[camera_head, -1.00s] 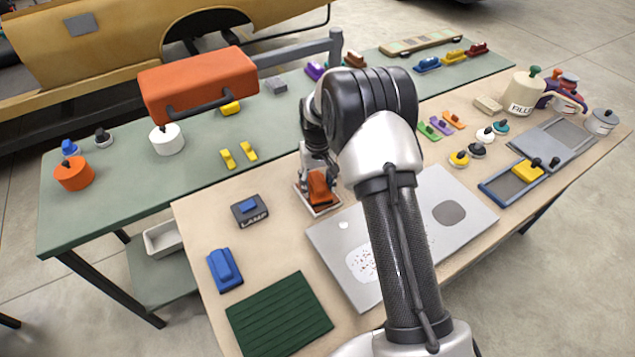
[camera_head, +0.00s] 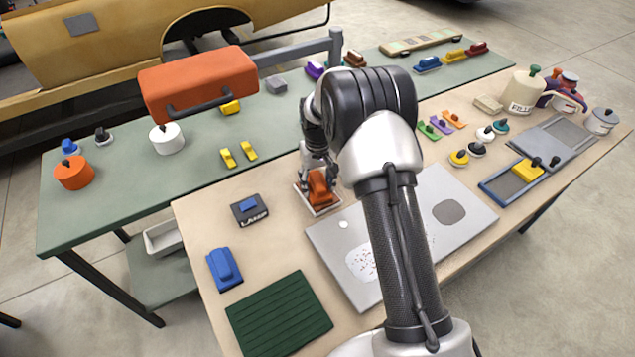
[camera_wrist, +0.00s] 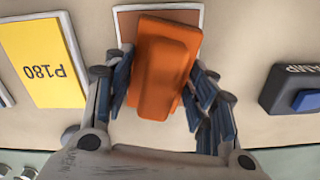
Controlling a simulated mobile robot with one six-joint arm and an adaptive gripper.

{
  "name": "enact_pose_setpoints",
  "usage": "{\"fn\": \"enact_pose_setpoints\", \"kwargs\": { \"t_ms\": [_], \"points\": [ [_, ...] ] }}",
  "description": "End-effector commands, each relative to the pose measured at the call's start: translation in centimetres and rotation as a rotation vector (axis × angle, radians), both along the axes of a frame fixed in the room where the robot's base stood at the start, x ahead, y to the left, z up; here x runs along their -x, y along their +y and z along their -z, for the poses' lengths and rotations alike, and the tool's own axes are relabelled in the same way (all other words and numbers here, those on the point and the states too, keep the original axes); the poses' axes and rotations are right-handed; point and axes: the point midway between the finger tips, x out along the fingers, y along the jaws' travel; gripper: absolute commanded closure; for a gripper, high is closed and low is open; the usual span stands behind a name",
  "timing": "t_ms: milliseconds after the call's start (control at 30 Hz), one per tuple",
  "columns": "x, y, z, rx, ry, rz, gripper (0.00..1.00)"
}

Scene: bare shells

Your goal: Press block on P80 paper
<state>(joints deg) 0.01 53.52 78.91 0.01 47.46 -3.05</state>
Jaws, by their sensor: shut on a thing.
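My gripper (camera_head: 318,166) is shut on an orange block (camera_head: 320,186). In the wrist view, my gripper (camera_wrist: 160,82) has one finger on each side of the orange block (camera_wrist: 162,65). The block lies on or just above a brown, white-bordered sheet (camera_wrist: 127,30), slightly tilted against its edges. Any gap between them is too small to tell. The sheet's border also shows in the head view (camera_head: 329,211). No label on this sheet is readable, as the block covers much of it. A yellow sheet marked P180 (camera_wrist: 42,62) lies to its left in the wrist view.
A dark green ridged mat (camera_head: 280,315) lies in front. A light grey panel (camera_head: 470,205) lies under my arm.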

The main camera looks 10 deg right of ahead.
Motion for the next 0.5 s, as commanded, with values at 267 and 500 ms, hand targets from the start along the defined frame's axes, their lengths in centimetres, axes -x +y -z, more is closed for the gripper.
{"fn": "enact_pose_setpoints", "kwargs": {
  "t_ms": [267,500],
  "points": [
    [0.1,0.0,-0.3,0.0,0.002,0.0,0.68],
    [0.0,0.0,-2.3,0.0,0.0,0.0,0.68]
  ]
}}
